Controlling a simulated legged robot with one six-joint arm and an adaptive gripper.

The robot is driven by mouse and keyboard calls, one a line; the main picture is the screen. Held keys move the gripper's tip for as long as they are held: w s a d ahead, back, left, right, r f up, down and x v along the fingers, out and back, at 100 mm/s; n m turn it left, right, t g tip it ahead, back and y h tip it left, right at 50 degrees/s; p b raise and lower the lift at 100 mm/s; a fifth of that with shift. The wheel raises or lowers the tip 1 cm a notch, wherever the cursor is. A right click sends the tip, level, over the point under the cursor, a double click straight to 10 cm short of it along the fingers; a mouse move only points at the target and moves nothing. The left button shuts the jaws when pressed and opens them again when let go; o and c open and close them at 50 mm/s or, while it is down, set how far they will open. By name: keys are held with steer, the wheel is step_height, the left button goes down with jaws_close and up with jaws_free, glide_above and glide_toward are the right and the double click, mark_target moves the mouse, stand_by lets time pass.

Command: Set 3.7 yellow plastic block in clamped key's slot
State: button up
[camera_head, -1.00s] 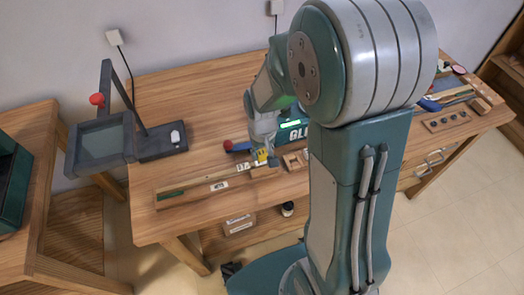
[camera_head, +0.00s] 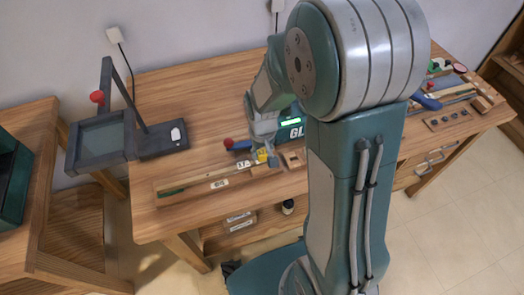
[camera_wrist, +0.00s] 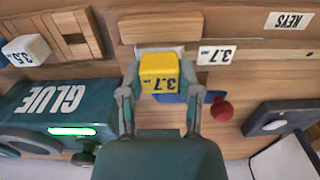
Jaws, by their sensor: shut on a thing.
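The yellow plastic block (camera_wrist: 159,72), marked 3.7, is between the fingertips of my gripper (camera_wrist: 160,80) in the wrist view. My gripper is shut on it, and the block shows small in the head view (camera_head: 262,156). A wooden key piece (camera_wrist: 161,27) lies just beyond the block, with a pale strip along its near side. A white 3.7 label (camera_wrist: 217,55) is right beside it. A blue clamp with a red knob (camera_wrist: 221,110) sits partly behind my fingers. The block hides the key's slot, so I cannot tell whether they touch.
The green GLUE machine (camera_wrist: 50,105) stands close on the left in the wrist view. A white 3.5 block (camera_wrist: 26,50) is near a slotted wooden holder (camera_wrist: 68,34). A dark framed stand (camera_head: 100,140) is at the table's left. The back-left tabletop (camera_head: 190,90) is clear.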

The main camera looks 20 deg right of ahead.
steer(key=o, duration=1)
steer(key=shift+c, duration=0.2)
steer(key=shift+o, duration=1.1)
steer(key=shift+r, duration=0.1)
steer(key=shift+r, duration=3.45)
